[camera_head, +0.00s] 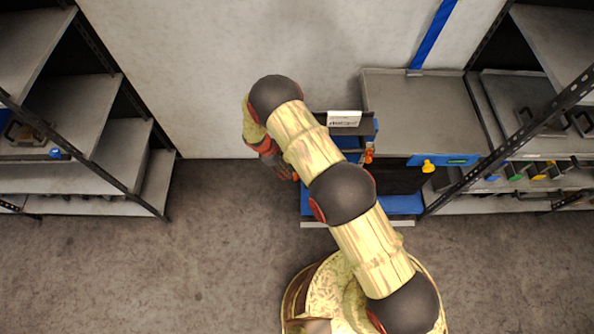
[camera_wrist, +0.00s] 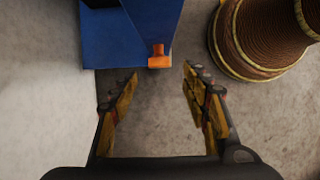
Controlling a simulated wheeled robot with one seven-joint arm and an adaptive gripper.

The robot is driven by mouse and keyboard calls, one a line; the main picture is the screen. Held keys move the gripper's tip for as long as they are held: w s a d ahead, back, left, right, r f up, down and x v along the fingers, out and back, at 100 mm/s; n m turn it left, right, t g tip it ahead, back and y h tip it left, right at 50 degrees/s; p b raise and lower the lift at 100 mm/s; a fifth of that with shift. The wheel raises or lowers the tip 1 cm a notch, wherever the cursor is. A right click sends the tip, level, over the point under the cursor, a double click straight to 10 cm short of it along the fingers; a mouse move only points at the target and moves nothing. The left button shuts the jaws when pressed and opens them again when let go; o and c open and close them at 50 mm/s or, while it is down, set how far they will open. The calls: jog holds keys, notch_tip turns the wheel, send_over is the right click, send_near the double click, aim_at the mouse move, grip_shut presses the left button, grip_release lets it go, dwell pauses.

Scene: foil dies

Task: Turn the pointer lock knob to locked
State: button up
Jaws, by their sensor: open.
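An orange knob (camera_wrist: 159,55) with a wider end sticks out from the edge of a blue panel (camera_wrist: 125,35) in the wrist view. My gripper (camera_wrist: 160,72) is open, its two fingertips either side of the knob's line and just short of it. Nothing is between the fingers but floor farther below. In the head view my gripper is mostly hidden by my arm, left of the blue cabinet (camera_head: 405,204). An orange knob (camera_head: 369,155) shows right of my arm there. A yellow knob (camera_head: 428,166) sits on a blue front farther right. The knob's pointing direction is unclear.
A white sign (camera_head: 344,118) stands on the cabinet. A grey-topped bench (camera_head: 418,105) adjoins it on the right. Shelving racks stand at the left (camera_head: 85,100) and right (camera_head: 540,110). The floor (camera_head: 220,240) left of my arm is clear.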

jog(key=shift+x, duration=3.85)
jog(key=shift+w, duration=0.1)
jog(key=c, duration=0.3)
jog(key=c, duration=0.8)
jog(key=shift+c, duration=0.2)
